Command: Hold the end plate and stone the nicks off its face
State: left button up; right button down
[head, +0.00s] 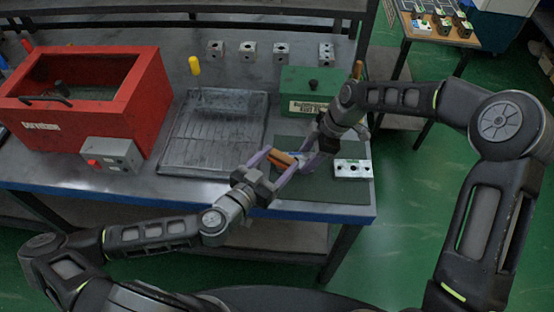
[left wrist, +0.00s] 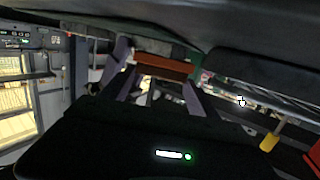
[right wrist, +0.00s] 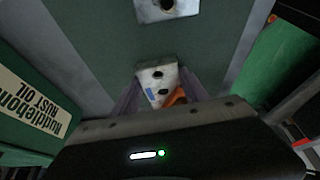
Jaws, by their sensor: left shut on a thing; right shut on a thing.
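My left gripper (head: 274,163) is shut on an orange-brown stone (head: 281,159); in the left wrist view the stone (left wrist: 165,66) lies across between the purple fingers. My right gripper (head: 309,160) is shut on the end plate, a pale metal block with dark holes and a small blue mark, clearest in the right wrist view (right wrist: 156,76). In the head view the plate is mostly hidden by the fingers. The stone (right wrist: 177,96) shows close against the plate's lower right side; I cannot tell whether they touch. Both are held above the green mat (head: 318,190).
A similar block (head: 353,169) lies on the mat, right of the grippers. A green rust oil box (head: 308,88) stands behind. A dark grooved plate (head: 213,135), a red cabinet (head: 140,110) and a grey switch box (head: 112,155) are left. Several blocks line the back.

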pick_arm(q)
jog(key=shift+w, duration=0.1)
jog(key=shift+w+a, duration=0.1)
jog(key=shift+w, duration=1.05)
jog(key=shift+r, duration=0.1)
jog(key=shift+s, duration=1.25)
jog(key=shift+w, duration=0.15)
jog(key=shift+w+f, duration=0.2)
jog(key=shift+w, duration=0.9)
jog(key=shift+s, duration=0.1)
